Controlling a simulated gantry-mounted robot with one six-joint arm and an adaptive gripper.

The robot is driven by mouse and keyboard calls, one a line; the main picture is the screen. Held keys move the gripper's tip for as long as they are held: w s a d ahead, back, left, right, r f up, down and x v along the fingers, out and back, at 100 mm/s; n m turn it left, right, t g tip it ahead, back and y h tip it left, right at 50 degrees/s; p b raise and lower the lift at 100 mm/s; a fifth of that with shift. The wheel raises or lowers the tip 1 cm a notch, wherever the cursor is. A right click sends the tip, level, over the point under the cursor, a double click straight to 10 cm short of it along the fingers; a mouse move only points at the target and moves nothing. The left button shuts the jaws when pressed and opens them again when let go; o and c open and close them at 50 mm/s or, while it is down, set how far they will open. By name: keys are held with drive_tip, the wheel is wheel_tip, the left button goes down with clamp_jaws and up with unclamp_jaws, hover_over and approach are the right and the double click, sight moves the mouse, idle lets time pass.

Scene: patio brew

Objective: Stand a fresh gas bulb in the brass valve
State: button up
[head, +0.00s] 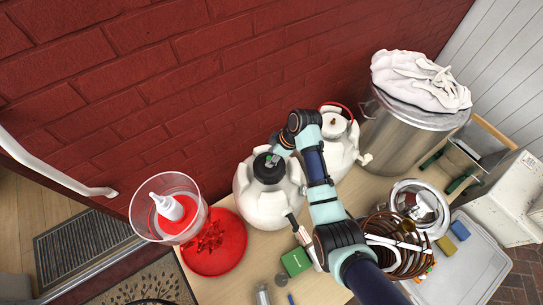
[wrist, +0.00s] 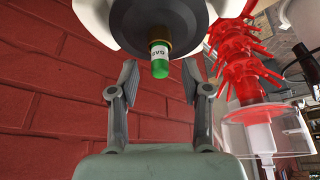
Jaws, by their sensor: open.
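The gas bulb (wrist: 159,68), green with a white lettered band, stands in the brass valve (wrist: 150,43) on the black cap (wrist: 190,22) of a white keg. The wrist view looks upside down, so the bulb points down in it. My gripper (wrist: 159,80) is open, with one finger on each side of the bulb's free end and clear gaps between. In the head view, my gripper (head: 277,156) is over the black cap (head: 268,172) of the left white keg (head: 262,205). The valve is hard to make out there.
A second white keg (head: 341,140) stands right of the first, beside a steel pot (head: 395,135) topped with white cloth. A red tray (head: 225,262) and clear bucket (head: 150,195) with a white bottle are left. A green box (head: 296,262) and copper coil (head: 385,232) are in front.

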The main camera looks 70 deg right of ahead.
drive_tip(key=v, duration=1.1)
drive_tip(key=shift+w+r, duration=0.1)
idle(0.4)
drive_tip(key=w+a+r+t+h, duration=0.15)
drive_tip(key=w+a, duration=0.35)
drive_tip(key=a, duration=0.5)
drive_tip(key=w+a+r+m+t, duration=0.1)
drive_tip(key=w+a+r, duration=0.3)
drive_tip(key=a, duration=0.5)
drive_tip(key=w+a+r+t+h, duration=0.1)
drive_tip(key=w+a+t, duration=0.1)
drive_tip(key=w+a, duration=0.6)
drive_tip(key=s+a+r+t+y, duration=0.1)
drive_tip(key=s+a+r+t, duration=0.15)
drive_tip(key=a, duration=0.45)
drive_tip(key=s+a+r+t+y, duration=0.1)
drive_tip(key=s+a+r, duration=0.15)
drive_tip(key=a, duration=0.55)
wheel_tip(320, 180, up, 23)
drive_tip(key=m+p, duration=0.1)
drive_tip(key=p, duration=2)
drive_tip(key=shift+w+a+r, duration=0.2)
drive_tip(key=shift+a, duration=0.1)
